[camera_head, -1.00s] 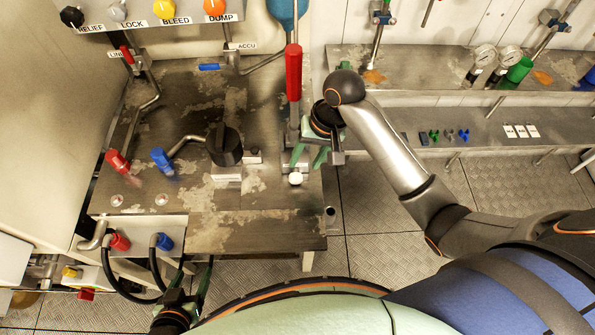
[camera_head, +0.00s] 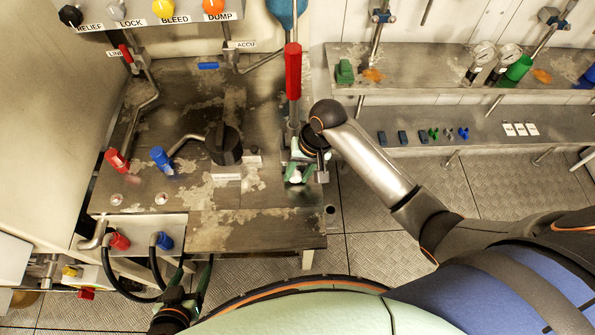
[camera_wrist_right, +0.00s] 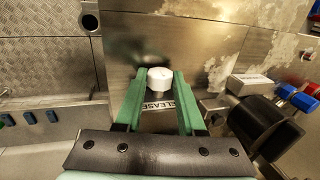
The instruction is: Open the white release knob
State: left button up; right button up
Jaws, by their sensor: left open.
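The white release knob (camera_wrist_right: 160,80) stands on a metal plate in the right wrist view, with a partly covered "RELEASE" label in front of it. It also shows in the head view (camera_head: 295,178), partly hidden by my right gripper (camera_head: 300,172). In the right wrist view my right gripper (camera_wrist_right: 160,78) has its green fingers apart, one on each side of the knob near the tips. I cannot tell whether they touch it. My left gripper (camera_head: 192,274) is open and empty at the lower left, below the bench.
A red-handled lever (camera_head: 293,72) rises just behind the knob. A black knob (camera_head: 223,145) sits to its left on the worn metal bench (camera_head: 250,228). Red (camera_head: 116,160) and blue (camera_head: 160,159) valve handles are further left. A shelf (camera_head: 470,133) runs along the right.

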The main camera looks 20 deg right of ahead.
grip_shut()
jog(key=h, duration=0.2)
jog(key=shift+w+a+r+g+h, duration=0.1)
jog(key=shift+a+g+h, duration=0.3)
jog(key=shift+g+h, duration=0.4)
jog(key=shift+h, duration=0.9)
jog(key=shift+o, duration=1.9)
grip_release()
